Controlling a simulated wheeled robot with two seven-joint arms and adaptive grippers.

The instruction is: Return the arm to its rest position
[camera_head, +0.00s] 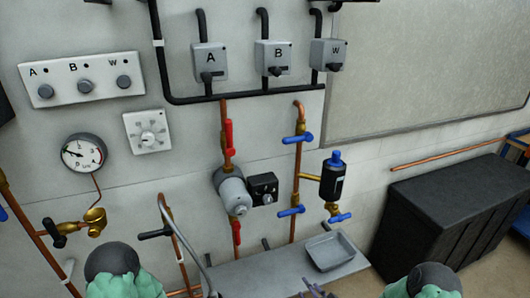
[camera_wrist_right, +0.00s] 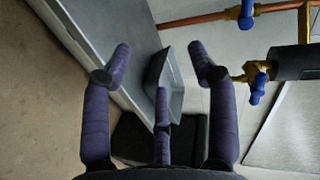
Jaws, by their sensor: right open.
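My right gripper (camera_head: 315,290) shows only as purple fingertips at the bottom edge of the head view, in front of the grey bench (camera_head: 250,276) and below a small grey tray (camera_head: 345,262). In the right wrist view its purple fingers (camera_wrist_right: 160,65) are spread apart with nothing held between them. The tray (camera_wrist_right: 174,100) shows behind the fingers there, partly hidden by one of them. I cannot tell the distance between fingers and tray. My left gripper is outside the view.
Copper pipes with a pump (camera_head: 232,190), blue and red valves and a black cylinder (camera_head: 333,182) run up the wall behind the bench. A pressure gauge (camera_head: 84,153) is at left. A black chest (camera_head: 450,210) stands at right. Switch boxes hang above.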

